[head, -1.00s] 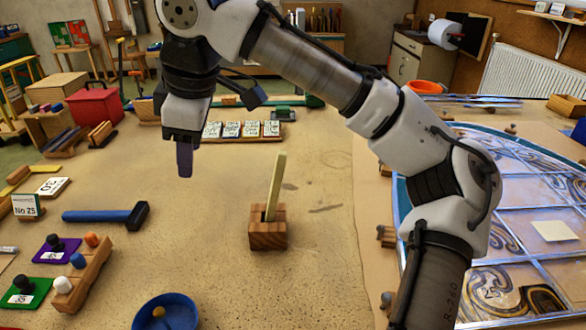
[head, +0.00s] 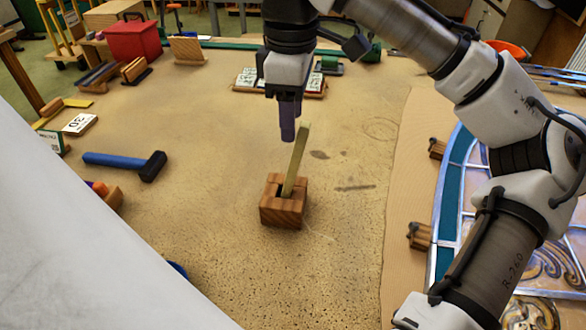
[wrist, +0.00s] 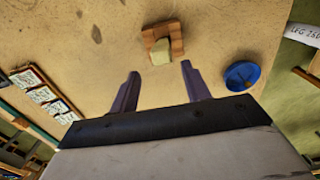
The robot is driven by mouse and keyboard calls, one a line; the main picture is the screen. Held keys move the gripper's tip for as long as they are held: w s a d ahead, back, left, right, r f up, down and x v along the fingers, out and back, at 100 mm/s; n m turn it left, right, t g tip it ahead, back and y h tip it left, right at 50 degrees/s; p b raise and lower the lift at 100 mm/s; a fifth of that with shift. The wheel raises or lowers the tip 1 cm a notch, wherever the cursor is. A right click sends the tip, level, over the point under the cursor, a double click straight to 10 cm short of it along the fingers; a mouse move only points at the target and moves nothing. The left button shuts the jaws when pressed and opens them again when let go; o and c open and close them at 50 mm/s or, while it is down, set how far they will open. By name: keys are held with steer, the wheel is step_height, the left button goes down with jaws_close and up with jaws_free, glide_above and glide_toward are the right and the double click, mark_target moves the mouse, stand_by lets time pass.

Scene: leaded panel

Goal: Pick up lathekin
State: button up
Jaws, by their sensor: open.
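The lathekin (head: 297,160) is a pale, flat wooden stick. It stands tilted slightly to the right in a small brown wooden block holder (head: 284,210) on the bench. My gripper (head: 288,136) points down just behind and above the lathekin's top in the head view. In the wrist view my gripper (wrist: 160,80) shows two dark fingers spread apart with nothing between them. There the lathekin's pale end (wrist: 161,57) and the holder (wrist: 163,36) lie just beyond the fingertips, roughly centred between them.
A blue-handled hammer (head: 125,163) lies to the left. The leaded panel (head: 447,215) lies to the right. Cards (head: 250,80) stand at the back. A blue bowl (wrist: 242,75) shows in the wrist view. A pale blurred surface covers the lower left of the head view. Bench around the holder is clear.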

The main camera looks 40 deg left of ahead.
mark_target(292, 172)
steer(key=shift+s+d+f+p, duration=0.15)
steer(key=shift+f+p, duration=0.1)
steer(key=shift+f, duration=1.4)
steer(key=shift+s+f+p, duration=0.15)
steer(key=shift+f+p, duration=0.05)
steer(key=shift+f, duration=1.45)
jaws_close()
